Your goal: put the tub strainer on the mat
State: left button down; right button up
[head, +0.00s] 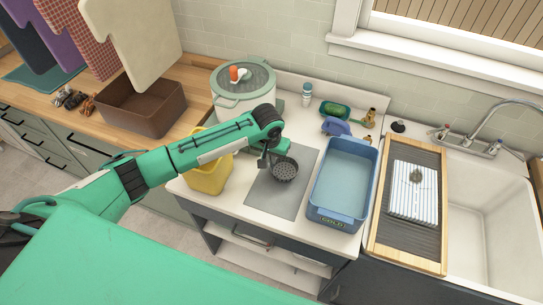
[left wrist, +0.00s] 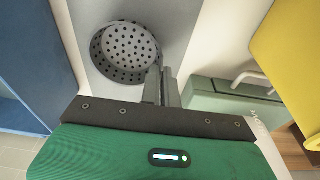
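The tub strainer (head: 286,170) is a dark grey round cup with a perforated bottom. It is over the grey mat (head: 278,204), near its middle; whether it touches the mat I cannot tell. In the left wrist view the strainer (left wrist: 127,50) shows its holes, with the mat (left wrist: 88,14) behind it. My left gripper (head: 265,161) is at the strainer's left edge. Its fingers (left wrist: 161,72) are close together at the strainer's rim and look shut on it. My right gripper is not in view.
A blue tub (head: 345,178) stands right of the mat, and a yellow bin (head: 208,176) left of it. A green lidded pot (head: 238,98), a bottle (head: 307,95) and a green dish (head: 335,109) are behind. The sink (head: 490,220) with a wooden-framed rack (head: 436,228) is at right.

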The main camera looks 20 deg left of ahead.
pick_arm(q)
jog(key=shift+f, duration=0.45)
jog(key=c, duration=1.7)
grip_release()
jog(key=shift+f, duration=0.1)
jog(key=r+b, duration=0.1)
jog(key=r, duration=0.3)
jog(key=s+r+b, duration=0.1)
jog(key=r, duration=0.3)
jog(key=s+r+b, duration=0.1)
jog(key=r, duration=0.3)
jog(key=shift+r, duration=0.1)
